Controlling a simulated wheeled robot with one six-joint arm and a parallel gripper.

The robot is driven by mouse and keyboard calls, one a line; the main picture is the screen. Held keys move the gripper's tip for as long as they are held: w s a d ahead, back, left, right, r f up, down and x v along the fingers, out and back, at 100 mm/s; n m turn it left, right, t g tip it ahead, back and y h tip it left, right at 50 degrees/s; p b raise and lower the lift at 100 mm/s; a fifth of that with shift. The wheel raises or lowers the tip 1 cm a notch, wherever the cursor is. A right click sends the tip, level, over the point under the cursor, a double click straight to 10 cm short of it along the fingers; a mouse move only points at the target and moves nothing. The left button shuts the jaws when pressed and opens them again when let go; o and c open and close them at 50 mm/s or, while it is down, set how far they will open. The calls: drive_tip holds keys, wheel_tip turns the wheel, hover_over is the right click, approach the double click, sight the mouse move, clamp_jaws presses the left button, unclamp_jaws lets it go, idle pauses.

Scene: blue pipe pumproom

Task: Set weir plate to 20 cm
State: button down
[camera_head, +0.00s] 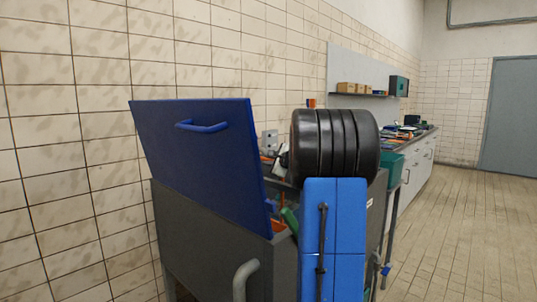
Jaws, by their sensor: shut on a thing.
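A grey tank (205,235) stands against the tiled wall. A blue panel with a blue bar handle (200,126) stands tilted up over its top, like a raised lid. I cannot make out the weir plate or a height scale; the inside of the tank is mostly hidden by the panel, the tank wall and my arm. My blue and black arm fills the middle right of the view. My gripper is not to be made out; it is hidden behind the arm. Small orange and green parts (290,219) show at the tank's right edge.
A grey bent pipe (242,278) sticks out at the tank's front. Beyond is a workbench (416,172) with tools and a green box, under a shelf (362,95) with small boxes. The floor (460,240) on the right is clear up to a grey door (511,118).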

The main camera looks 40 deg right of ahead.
drive_tip(key=c, duration=1.7)
unclamp_jaws()
drive_tip(key=v, duration=1.7)
drive_tip(key=shift+s, duration=0.25)
